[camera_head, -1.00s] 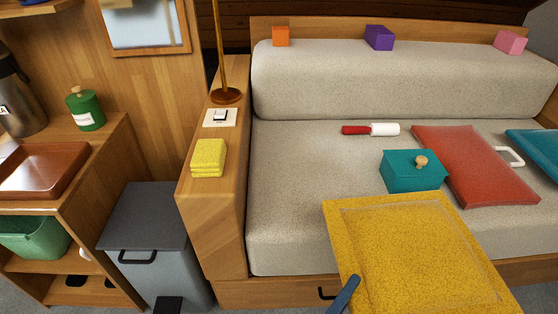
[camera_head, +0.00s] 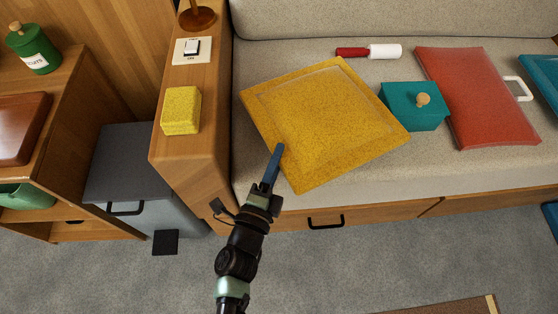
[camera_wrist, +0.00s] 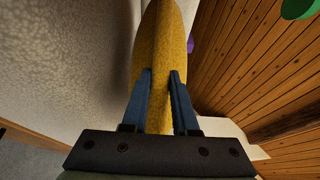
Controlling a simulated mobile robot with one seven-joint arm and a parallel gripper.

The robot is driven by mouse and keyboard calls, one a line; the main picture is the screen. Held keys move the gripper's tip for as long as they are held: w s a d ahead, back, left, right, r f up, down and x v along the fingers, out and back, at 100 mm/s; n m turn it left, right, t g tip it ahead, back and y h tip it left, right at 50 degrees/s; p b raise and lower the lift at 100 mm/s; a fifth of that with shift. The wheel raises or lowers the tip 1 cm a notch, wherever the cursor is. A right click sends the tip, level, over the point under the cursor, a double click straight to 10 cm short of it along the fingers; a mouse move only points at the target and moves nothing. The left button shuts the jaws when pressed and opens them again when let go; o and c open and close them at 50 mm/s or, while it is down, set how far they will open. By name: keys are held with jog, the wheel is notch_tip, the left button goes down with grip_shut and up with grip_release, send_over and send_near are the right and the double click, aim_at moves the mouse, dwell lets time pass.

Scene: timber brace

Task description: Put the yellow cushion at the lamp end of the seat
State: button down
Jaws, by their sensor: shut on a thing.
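The yellow cushion (camera_head: 325,118) is over the lamp end of the grey seat (camera_head: 254,62), near the wooden arm. My gripper (camera_head: 276,158) is shut on the cushion's near left edge. In the wrist view the cushion (camera_wrist: 161,55) stands between the two blue fingers (camera_wrist: 162,85). I cannot tell whether the cushion's underside touches the seat. The lamp's base (camera_head: 197,18) stands on the wooden arm (camera_head: 205,100) at the left end of the seat; the rest of the lamp is out of view.
A teal box (camera_head: 412,106) with a knob is close to the cushion's right corner. A red cushion (camera_head: 476,98) and a lint roller (camera_head: 370,52) lie on the seat. A yellow sponge stack (camera_head: 181,110) and a switch (camera_head: 192,49) are on the wooden arm. A grey bin (camera_head: 125,170) stands left.

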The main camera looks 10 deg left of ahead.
jog(key=shift+f+b, duration=0.9)
jog(key=shift+f, duration=0.95)
jog(key=shift+f, duration=0.15)
jog(key=c, duration=0.7)
grip_release()
